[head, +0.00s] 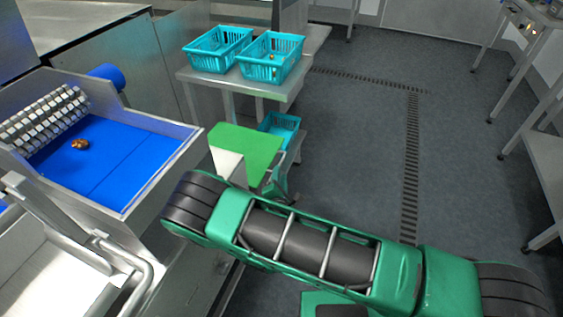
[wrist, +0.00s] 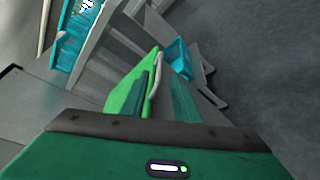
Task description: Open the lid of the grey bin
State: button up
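In the head view, a flat green panel (head: 247,146) sits above a pale grey face (head: 230,165), just beyond my arm; it looks like a lid on the grey bin. My arm hides the lower part, so I cannot tell whether it is open. In the wrist view, a green panel (wrist: 133,88) stands ahead of my gripper, with a pale curved bar (wrist: 155,92) beside it. The green housing of my gripper fills the bottom of the wrist view.
Two turquoise baskets (head: 216,49) (head: 270,57) stand on a steel table (head: 225,82). A third blue basket (head: 280,127) sits lower, close behind the green panel. A blue conveyor (head: 110,160) with brown dates is at left. Floor (head: 350,130) is clear at right.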

aim_at(281, 160)
jog(key=x, duration=1)
jog(key=shift+w+d, duration=0.1)
jog(key=shift+w, duration=0.1)
grip_shut()
